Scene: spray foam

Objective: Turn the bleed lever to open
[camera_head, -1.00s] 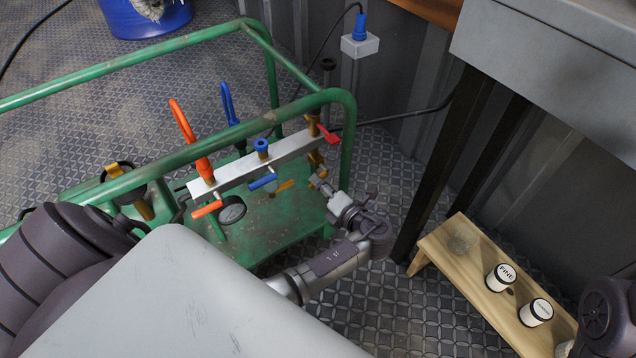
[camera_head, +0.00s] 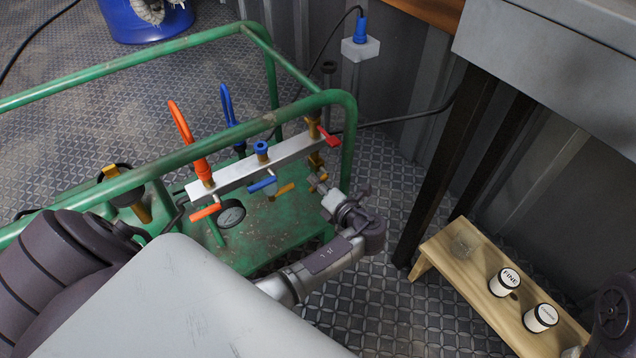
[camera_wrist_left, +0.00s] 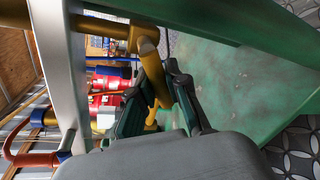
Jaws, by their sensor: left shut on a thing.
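A brass bleed valve (camera_head: 315,160) hangs below the right end of the silver manifold bar (camera_head: 240,175). Its yellow lever (camera_wrist_left: 153,70) shows in the left wrist view, running down from the brass body (camera_wrist_left: 143,38) between my dark fingers. My left gripper (camera_head: 321,187) reaches this valve from the lower right in the head view, and its fingers (camera_wrist_left: 157,88) are shut on the yellow lever. The lever's gripped part is partly hidden by the fingers. My right gripper is out of view.
The manifold also carries a red lever (camera_head: 331,139), an orange lever (camera_head: 206,212) and a blue lever (camera_head: 262,184). The green frame's rail (camera_head: 345,150) passes close beside my left gripper. A wooden bench (camera_head: 440,250) with white-topped containers stands at right.

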